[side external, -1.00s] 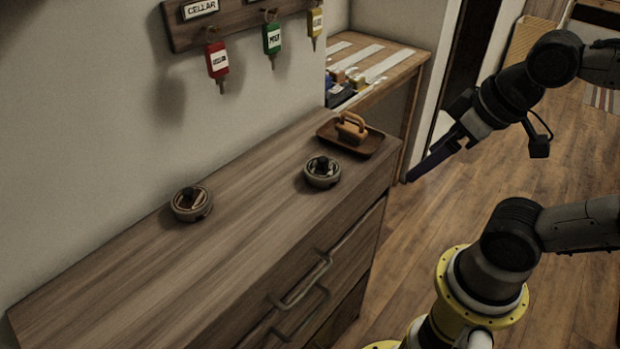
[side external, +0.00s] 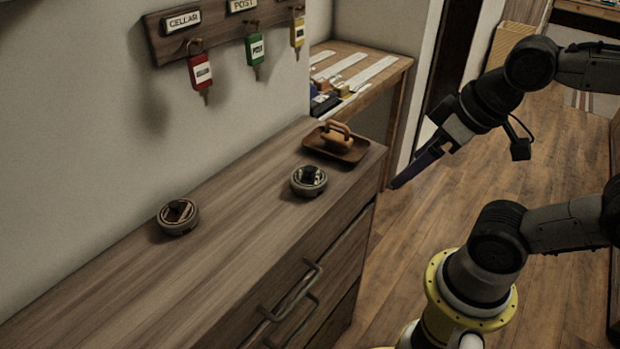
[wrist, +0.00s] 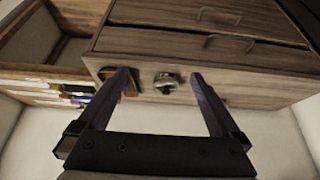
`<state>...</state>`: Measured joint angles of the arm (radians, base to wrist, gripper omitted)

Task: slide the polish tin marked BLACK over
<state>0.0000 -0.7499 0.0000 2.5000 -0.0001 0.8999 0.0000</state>
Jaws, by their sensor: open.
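Two round tins with dark knobs sit on the wooden dresser top. The left tin (side external: 177,217) has a brownish top. The right tin (side external: 309,181) has a darker top and sits just in front of the brush tray. Their lettering is too small to read, so I cannot tell which is marked BLACK. My gripper (side external: 396,185) is open and empty, off the dresser's right end and apart from both tins. In the wrist view, one tin (wrist: 166,83) appears between my open fingers (wrist: 160,76), some distance beyond them.
A brown tray (side external: 352,156) with a wooden-handled brush (side external: 337,136) stands at the dresser's right end. A key rack (side external: 215,22) with red, green and yellow tags hangs above. A side table (side external: 385,72) stands behind. The dresser top between the tins is clear.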

